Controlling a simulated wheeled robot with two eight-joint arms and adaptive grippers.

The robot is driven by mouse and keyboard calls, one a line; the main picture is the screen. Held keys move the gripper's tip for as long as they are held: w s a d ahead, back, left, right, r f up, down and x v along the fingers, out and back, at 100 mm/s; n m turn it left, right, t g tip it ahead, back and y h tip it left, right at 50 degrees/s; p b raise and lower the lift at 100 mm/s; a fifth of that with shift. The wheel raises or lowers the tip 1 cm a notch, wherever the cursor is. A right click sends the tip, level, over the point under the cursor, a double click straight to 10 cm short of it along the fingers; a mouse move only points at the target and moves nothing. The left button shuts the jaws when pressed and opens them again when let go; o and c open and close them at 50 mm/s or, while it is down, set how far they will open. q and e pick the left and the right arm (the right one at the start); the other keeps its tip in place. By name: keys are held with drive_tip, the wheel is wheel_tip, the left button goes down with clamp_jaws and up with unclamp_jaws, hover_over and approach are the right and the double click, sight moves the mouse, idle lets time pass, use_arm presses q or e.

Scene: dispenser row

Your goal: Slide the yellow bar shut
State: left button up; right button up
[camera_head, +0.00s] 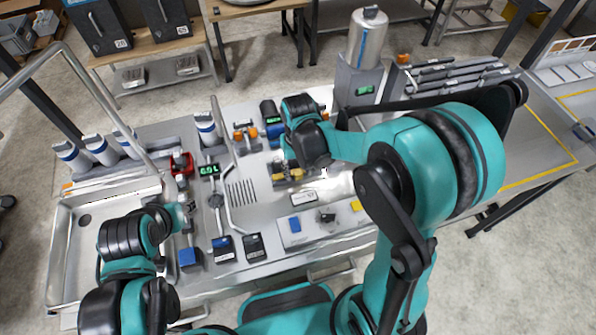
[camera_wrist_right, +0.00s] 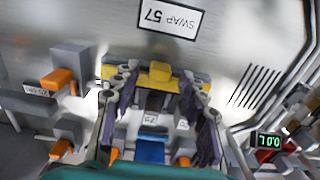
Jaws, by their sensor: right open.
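The yellow bar (camera_wrist_right: 160,71) lies crosswise at the fingertips in the right wrist view, with yellow also at both ends of its grey-blue mount. In the head view, yellow parts (camera_head: 291,174) of it show just below my right gripper (camera_head: 300,162). In the wrist view, the two dark fingers of my right gripper (camera_wrist_right: 158,88) are apart, with one at each side of the bar's middle. I cannot tell whether they touch it. My left gripper (camera_head: 188,208) is low over the left of the bench; its fingers are too small to read.
A "SWAP 57" label (camera_wrist_right: 168,17) lies beyond the bar. Orange-knobbed grey blocks (camera_wrist_right: 60,80) stand to its left in the wrist view. A green display (camera_wrist_right: 268,140) and slots (camera_wrist_right: 255,87) are to its right. A steel canister (camera_head: 367,38) stands at the back.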

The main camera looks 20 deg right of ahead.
sight(297, 171)
drive_tip(key=shift+f, duration=0.15)
clamp_jaws()
drive_tip(key=shift+w, duration=0.85)
drive_tip(key=shift+c, duration=1.9)
unclamp_jaws()
drive_tip(key=o, duration=0.4)
drive_tip(key=shift+w, duration=0.1)
wheel_tip(297, 171, up, 12)
